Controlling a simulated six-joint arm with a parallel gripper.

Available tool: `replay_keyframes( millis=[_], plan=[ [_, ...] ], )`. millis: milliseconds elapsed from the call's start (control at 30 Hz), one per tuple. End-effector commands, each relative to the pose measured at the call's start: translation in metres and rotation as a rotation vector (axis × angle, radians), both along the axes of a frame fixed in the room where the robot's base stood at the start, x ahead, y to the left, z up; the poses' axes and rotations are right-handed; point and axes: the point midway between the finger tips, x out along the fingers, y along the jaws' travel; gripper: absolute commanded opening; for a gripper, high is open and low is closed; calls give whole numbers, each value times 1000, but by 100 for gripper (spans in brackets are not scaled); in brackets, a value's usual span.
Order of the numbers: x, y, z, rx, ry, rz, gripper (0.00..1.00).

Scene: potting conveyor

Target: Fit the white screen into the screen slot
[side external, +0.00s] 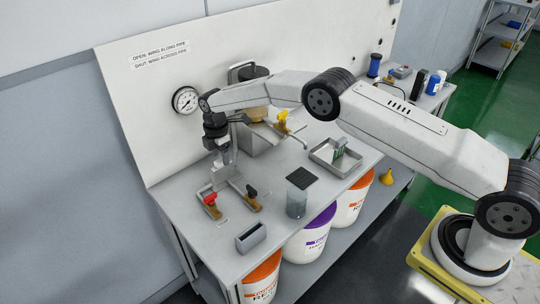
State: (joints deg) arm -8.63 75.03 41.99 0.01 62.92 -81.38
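My gripper (224,166) points down at the left of the bench, in front of the back panel and above the red-handled and black-handled valves. Its fingers are small and pale here, and I cannot tell whether they are open or shut, or on what. I cannot make out the white screen for certain; it may be hidden at the gripper or too small to tell. I cannot single out the screen slot for certain either. A metal unit (259,140) with a yellow handle (283,117) stands right of the gripper, partly behind my arm.
A red-handled valve (211,199) and a black-handled valve (253,194) sit below my gripper. A grey open box (251,238), a clear beaker (296,203), a black mat (300,178) and a metal tray (323,155) stand on the bench. A gauge (186,100) is on the panel.

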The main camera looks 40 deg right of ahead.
Motion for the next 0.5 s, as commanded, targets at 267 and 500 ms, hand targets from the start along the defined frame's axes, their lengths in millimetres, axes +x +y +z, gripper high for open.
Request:
replay_keyframes(
  millis=[267, 500],
  plan=[
    [0, 0, 1, 0, 1, 0, 66],
    [0, 0, 16, 0, 0, 0, 66]
  ],
)
